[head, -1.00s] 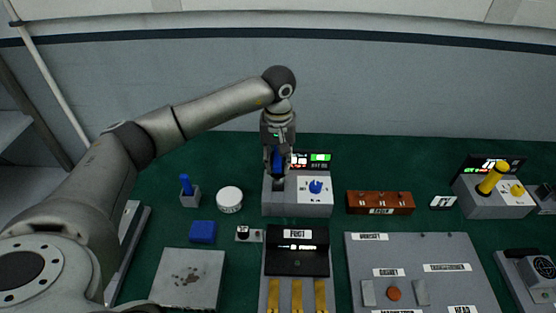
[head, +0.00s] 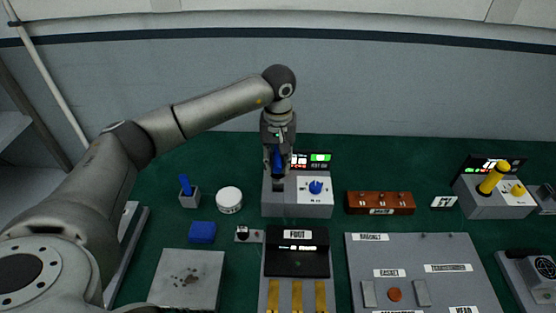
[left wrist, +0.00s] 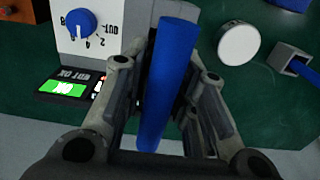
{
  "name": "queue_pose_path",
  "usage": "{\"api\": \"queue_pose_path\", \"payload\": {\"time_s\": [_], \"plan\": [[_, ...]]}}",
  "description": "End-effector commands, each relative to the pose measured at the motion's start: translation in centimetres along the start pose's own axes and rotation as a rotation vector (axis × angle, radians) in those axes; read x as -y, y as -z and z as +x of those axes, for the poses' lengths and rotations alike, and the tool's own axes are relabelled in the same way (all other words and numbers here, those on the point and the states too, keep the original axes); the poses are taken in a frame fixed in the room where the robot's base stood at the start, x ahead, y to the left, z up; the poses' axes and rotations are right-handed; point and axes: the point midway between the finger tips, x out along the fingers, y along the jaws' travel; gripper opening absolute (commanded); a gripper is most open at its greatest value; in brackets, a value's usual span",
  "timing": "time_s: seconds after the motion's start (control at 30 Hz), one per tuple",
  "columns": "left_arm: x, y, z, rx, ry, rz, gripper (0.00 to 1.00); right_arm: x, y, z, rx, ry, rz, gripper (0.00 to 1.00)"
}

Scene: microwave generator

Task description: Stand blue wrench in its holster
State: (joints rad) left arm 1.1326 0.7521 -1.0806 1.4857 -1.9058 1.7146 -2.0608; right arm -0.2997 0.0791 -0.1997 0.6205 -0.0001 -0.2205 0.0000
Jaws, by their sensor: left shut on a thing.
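My left gripper (head: 278,162) is shut on the blue wrench (head: 277,160), gripping its handle, which is roughly upright. In the left wrist view the blue handle (left wrist: 168,85) runs between my left gripper's fingers (left wrist: 160,100). The grey holster station (head: 300,208) with a blue knob and a lit display is directly below. The wrench is above its left part, near a dark slot. I cannot tell whether the wrench's lower end is inside the slot. The station also shows in the left wrist view (left wrist: 112,18). My right gripper is not in view.
A small grey holder (head: 190,199) with another blue tool stands to the left, beside a round white tin (head: 229,200). A brown block (head: 380,203) is to the right. A yellow wrench (head: 494,177) stands in a similar grey station at far right.

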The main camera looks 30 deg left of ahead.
Motion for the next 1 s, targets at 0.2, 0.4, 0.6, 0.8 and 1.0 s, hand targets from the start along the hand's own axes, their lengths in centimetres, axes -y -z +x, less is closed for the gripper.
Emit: {"api": "queue_pose_path", "payload": {"time_s": [0.2, 0.4, 0.6, 0.8, 1.0], "plan": [[0.0, 0.0, 0.8, -0.001, -0.001, 0.0, 0.0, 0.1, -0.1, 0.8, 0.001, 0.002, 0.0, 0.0], [0.0, 0.0, 1.9, -0.001, -0.001, 0.0, 0.0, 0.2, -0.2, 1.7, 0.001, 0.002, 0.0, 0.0], [0.0, 0.0, 2.8, -0.001, -0.002, 0.0, 0.0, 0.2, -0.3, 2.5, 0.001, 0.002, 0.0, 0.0], [0.0, 0.0, 3.8, -0.001, -0.002, 0.0, 0.0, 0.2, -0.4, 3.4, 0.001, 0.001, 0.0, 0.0], [0.0, 0.0, 4.8, -0.001, -0.002, 0.0, 0.0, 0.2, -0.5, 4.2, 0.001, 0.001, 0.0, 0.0]]}}
